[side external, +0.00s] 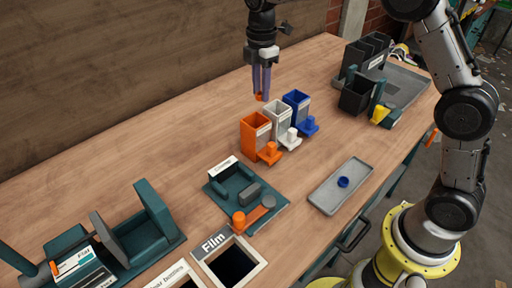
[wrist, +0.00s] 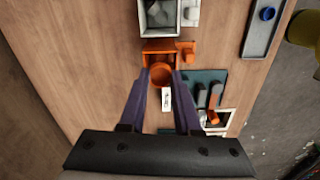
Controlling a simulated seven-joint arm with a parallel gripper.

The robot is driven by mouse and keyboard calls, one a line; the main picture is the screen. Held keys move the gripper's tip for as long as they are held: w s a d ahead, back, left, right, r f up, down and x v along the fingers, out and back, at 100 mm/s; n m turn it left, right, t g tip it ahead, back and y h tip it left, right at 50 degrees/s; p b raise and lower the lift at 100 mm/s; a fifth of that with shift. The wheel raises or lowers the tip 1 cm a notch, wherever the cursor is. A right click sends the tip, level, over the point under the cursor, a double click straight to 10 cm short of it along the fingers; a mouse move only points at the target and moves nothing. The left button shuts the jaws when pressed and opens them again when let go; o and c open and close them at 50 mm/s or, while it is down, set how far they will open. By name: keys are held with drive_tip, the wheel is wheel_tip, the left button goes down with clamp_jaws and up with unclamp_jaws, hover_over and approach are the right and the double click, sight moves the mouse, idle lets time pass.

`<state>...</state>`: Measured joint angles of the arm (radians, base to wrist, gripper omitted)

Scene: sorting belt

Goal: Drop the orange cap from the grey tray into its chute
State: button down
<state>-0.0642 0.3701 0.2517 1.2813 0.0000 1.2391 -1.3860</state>
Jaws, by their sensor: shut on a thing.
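My gripper (side external: 262,95) is shut on the orange cap (side external: 259,98), held in the air above the table. In the wrist view the cap (wrist: 161,74) sits between the two purple fingertips (wrist: 161,82) and overlaps the orange chute (wrist: 149,46), partly covering its opening. In the side view the orange chute (side external: 251,139) stands on the table, lower in the picture than the cap. The grey tray (side external: 325,199) holds a blue cap (side external: 343,182); both also show in the wrist view.
A white chute (side external: 277,120) and a blue chute (side external: 297,108) stand beside the orange one. A teal fixture (side external: 218,189) lies in front, near a bin marked Film (side external: 229,262). Black bins (side external: 356,97) stand at the back right.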

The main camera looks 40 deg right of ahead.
drive_tip(key=shift+f, duration=2.85)
drive_tip(key=c, duration=0.5)
unclamp_jaws()
drive_tip(key=shift+c, duration=0.2)
drive_tip(key=shift+r, duration=0.1)
wheel_tip(320, 180, up, 14)
drive_tip(key=shift+f, duration=0.2)
